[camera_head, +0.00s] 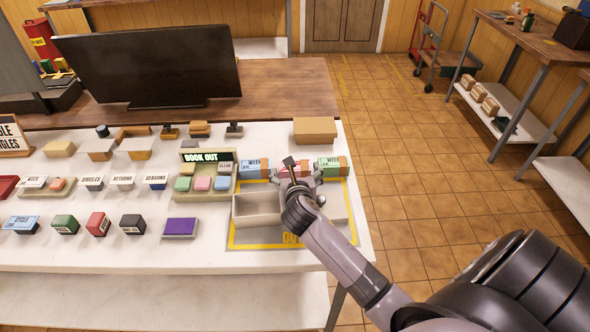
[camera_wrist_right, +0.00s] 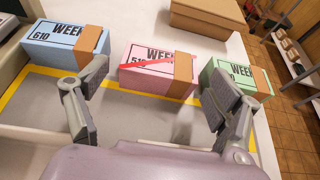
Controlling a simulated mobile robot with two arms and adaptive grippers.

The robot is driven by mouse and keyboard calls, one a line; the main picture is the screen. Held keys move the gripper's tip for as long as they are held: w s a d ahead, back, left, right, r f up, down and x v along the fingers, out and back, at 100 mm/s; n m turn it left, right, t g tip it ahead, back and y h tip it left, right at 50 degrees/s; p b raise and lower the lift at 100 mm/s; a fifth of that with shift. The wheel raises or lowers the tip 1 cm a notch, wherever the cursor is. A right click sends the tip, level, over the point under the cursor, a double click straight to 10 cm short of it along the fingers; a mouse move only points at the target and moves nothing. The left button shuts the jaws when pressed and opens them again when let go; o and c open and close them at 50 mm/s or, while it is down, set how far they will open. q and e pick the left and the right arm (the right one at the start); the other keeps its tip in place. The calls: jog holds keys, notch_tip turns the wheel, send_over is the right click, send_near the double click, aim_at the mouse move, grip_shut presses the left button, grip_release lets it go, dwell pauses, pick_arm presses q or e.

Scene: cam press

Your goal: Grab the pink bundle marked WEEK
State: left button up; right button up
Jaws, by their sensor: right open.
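The pink bundle (camera_wrist_right: 150,69) marked WEEK stands between a blue bundle (camera_wrist_right: 58,46) and a green bundle (camera_wrist_right: 234,78), both also marked WEEK. It has a brown band at its right side and a red diagonal stripe across its label. My right gripper (camera_wrist_right: 160,108) is open in the right wrist view, its two fingers apart on the near side of the pink bundle, with nothing between them. In the head view my right gripper (camera_head: 298,172) covers most of the pink bundle (camera_head: 284,174). My left gripper is not in view.
A cardboard box (camera_head: 315,130) stands behind the bundles. A tray with compartments (camera_head: 257,222) lies in front of them, inside a yellow outline. A BOOK OUT stand (camera_head: 207,192) with coloured blocks is to the left. The counter's right edge is close by.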

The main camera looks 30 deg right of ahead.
jog(key=x, duration=0.4)
jog(key=shift+w+d+f, duration=0.1)
jog(key=shift+w+d, duration=0.1)
jog(key=shift+w, duration=0.1)
jog(key=shift+c, duration=0.6)
jog(key=c, duration=0.9)
jog(key=shift+o, duration=0.2)
